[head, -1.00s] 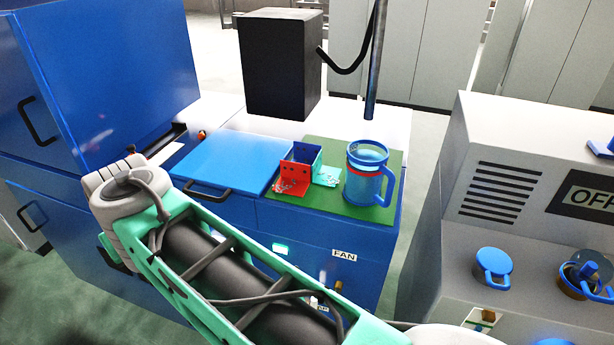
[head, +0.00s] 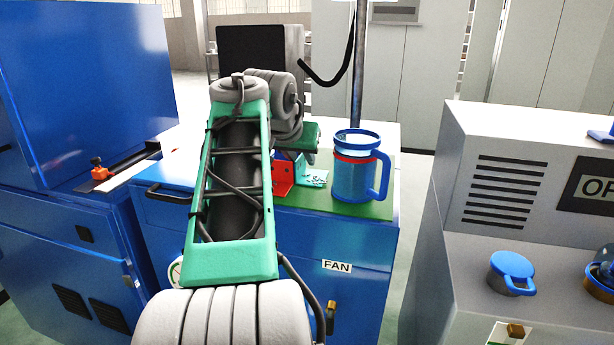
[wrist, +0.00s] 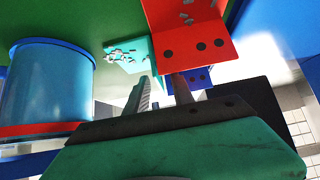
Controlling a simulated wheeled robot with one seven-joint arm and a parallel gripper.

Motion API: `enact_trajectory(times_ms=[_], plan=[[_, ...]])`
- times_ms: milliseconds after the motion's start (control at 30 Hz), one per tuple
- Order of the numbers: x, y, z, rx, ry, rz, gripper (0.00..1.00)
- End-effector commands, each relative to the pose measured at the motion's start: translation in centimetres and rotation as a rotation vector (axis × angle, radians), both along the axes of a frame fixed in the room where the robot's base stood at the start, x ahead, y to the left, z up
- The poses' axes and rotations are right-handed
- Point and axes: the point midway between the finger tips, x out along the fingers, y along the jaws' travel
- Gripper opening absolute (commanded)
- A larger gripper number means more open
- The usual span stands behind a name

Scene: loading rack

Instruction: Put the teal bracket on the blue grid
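The teal bracket (head: 313,178) lies on the green mat between the red bracket (head: 283,175) and the blue mug (head: 355,180). In the wrist view, the teal bracket (wrist: 128,53) shows speckled holes and sits just beyond my gripper (wrist: 160,88). The red bracket (wrist: 190,35) and a blue bracket (wrist: 203,78) are close beside the teal one. I cannot make out a blue grid for certain.
The blue mug (wrist: 48,85) stands close to the teal bracket on the green mat (head: 380,208). A dark box (head: 252,50) and a metal post (head: 358,70) stand behind. A grey console (head: 540,190) is at the right. My arm covers much of the blue cabinet top.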

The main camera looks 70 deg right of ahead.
Motion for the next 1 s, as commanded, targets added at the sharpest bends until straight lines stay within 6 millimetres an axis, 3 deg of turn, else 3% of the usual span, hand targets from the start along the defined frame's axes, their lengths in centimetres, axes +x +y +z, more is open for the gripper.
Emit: enact_trajectory(times_ms=[200, 533, 1000], plan=[[0.04, -0.02, 0.06, -0.002, -0.001, 0.001, 0.27], [0.05, 0.0, 0.08, -0.002, -0.001, 0.002, 0.0], [0.05, 0.01, 0.08, -0.002, -0.001, 0.002, 0.0]])
